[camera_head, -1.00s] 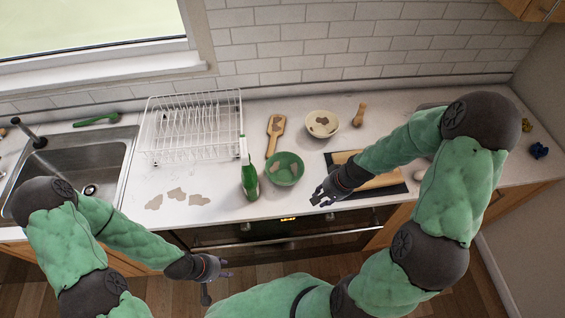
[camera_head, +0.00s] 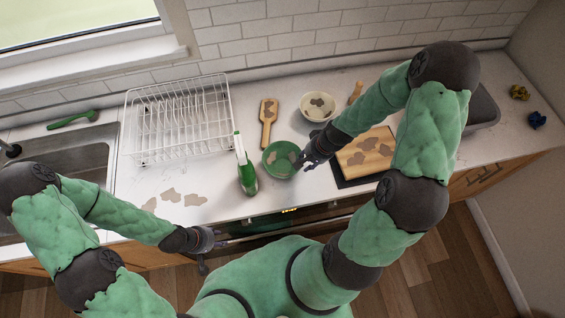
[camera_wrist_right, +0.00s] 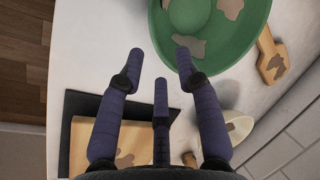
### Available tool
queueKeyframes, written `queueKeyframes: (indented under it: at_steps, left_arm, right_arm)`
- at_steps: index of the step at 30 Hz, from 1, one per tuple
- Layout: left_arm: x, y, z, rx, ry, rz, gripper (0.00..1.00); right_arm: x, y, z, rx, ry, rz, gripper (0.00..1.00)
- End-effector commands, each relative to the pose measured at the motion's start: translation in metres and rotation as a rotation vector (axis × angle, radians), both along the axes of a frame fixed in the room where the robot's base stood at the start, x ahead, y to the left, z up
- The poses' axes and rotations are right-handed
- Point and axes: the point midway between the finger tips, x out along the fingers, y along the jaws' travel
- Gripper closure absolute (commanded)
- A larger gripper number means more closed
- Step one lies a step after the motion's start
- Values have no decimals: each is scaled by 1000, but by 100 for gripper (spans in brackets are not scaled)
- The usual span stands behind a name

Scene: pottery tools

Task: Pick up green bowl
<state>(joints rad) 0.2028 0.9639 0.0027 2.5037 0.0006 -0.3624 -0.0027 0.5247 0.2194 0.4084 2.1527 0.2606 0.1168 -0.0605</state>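The green bowl (camera_head: 270,157) stands upright on the white counter, with brown stains inside. In the right wrist view the bowl (camera_wrist_right: 238,48) fills the upper right, partly cut off by the frame. My right gripper (camera_head: 305,162) is at the bowl's right rim in the head view. My left gripper (camera_head: 212,252) is open and empty at the counter's front edge, away from the bowl.
A stained board (camera_head: 365,158) is to the right, a wire dish rack (camera_head: 175,120) to the left. Brown stains mark the counter.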

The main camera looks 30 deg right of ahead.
Motion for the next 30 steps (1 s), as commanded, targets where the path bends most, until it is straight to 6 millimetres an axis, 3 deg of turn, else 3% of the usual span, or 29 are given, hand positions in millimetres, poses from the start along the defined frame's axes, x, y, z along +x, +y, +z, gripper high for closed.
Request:
queueKeyframes:
  at_steps: [12, 22, 26, 30]
  left_arm:
    - [0, 0, -19, 0, -1, 0, 60]
    - [0, 0, -20, 0, -1, 0, 60]
    - [0, 0, -20, 0, -1, 0, 60]
    - [0, 0, -20, 0, -1, 0, 60]
  right_arm:
    - [14, 11, -45, 0, 0, 1, 66]
    - [16, 13, -48, -2, -2, 0, 66]
    - [16, 13, -48, -1, -1, 0, 100]
    - [16, 13, -48, -1, -1, 1, 100]
